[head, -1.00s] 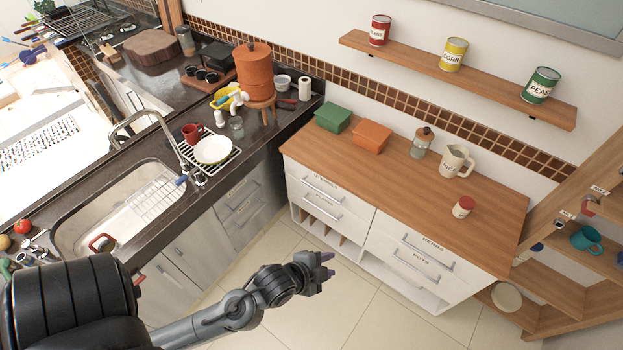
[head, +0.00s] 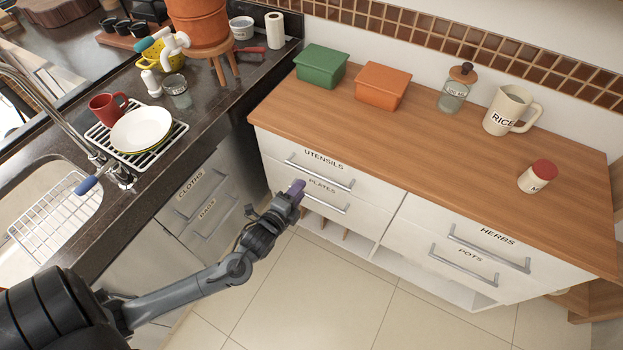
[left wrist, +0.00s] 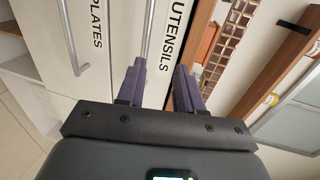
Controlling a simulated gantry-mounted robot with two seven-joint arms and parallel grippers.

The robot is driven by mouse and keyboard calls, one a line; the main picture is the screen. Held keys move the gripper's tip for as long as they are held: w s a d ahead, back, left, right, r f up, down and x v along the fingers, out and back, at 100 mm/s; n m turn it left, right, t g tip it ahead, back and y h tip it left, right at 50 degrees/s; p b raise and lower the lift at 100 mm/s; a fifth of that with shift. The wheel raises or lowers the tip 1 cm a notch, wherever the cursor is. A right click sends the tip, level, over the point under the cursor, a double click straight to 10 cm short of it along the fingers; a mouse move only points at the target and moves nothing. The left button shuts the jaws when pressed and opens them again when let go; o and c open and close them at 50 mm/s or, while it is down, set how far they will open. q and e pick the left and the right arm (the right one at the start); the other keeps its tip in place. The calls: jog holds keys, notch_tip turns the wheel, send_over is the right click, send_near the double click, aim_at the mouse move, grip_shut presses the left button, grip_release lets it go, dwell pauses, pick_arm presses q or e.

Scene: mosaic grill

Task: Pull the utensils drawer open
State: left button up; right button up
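The utensils drawer (head: 274,165) is the top left drawer of the white cabinet and looks closed. Its label also shows in the left wrist view (left wrist: 172,45). Its bar handle (head: 335,183) runs across the front, and in the left wrist view the handle (left wrist: 149,30) runs down toward my left finger. My left gripper (head: 297,187) is in front of the drawers, near the left part of the handles. In the left wrist view its purple fingers (left wrist: 158,75) are apart with nothing between them. Whether they touch the handle I cannot tell. My right gripper is out of view.
The plates drawer (head: 290,190) with its own handle lies just below. The herbs drawer (head: 440,222) and pots drawer are to the right. A green box (head: 320,67) and an orange box (head: 382,86) stand on the wooden top. The tiled floor (head: 330,290) in front is clear.

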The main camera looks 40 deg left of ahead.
aim_at(317, 176)
pick_arm(q)
jog(key=b+x, duration=0.1)
jog(key=x, duration=0.3)
jog(key=f+b+x, duration=0.1)
jog(key=b+x, duration=0.1)
jog(key=x, duration=0.1)
jog(key=d+f+b+x, duration=0.1)
jog(key=b+x, duration=0.1)
jog(key=x, duration=0.2)
jog(key=shift+w+a+f, duration=0.1)
jog(key=shift+w+f, duration=0.1)
jog(key=shift+f, duration=0.05)
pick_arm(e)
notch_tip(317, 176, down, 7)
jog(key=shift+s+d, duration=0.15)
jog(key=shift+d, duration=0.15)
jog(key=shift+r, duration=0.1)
pick_arm(q)
grip_shut()
